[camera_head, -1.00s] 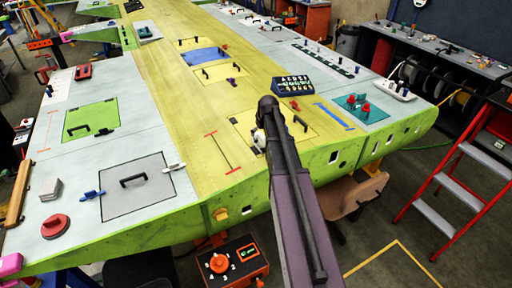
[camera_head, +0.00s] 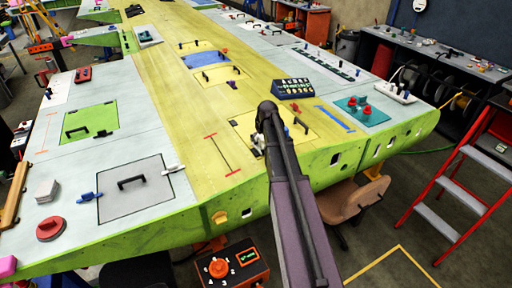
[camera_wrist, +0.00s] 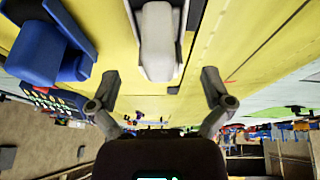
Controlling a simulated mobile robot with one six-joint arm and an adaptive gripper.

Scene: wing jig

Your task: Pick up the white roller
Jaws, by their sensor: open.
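A white rounded piece (camera_wrist: 157,42), which looks like the white roller, sits in a dark holder on the yellow panel at the top middle of the wrist view. In the head view a small white piece (camera_head: 258,141) shows just left of the end of my arm, partly hidden by it. My gripper (camera_wrist: 160,79) is open and empty in the wrist view. Its two fingers stand apart, left and right of the white piece's near end. I cannot tell whether they are level with it. The head view does not show the fingers clearly.
A blue piece (camera_wrist: 38,52) stands close left of my gripper. A dark box with several buttons (camera_head: 293,88) lies behind my arm on the wing. A teal plate with red knobs (camera_head: 362,110) is to the right. A red stepladder (camera_head: 455,185) stands on the floor at right.

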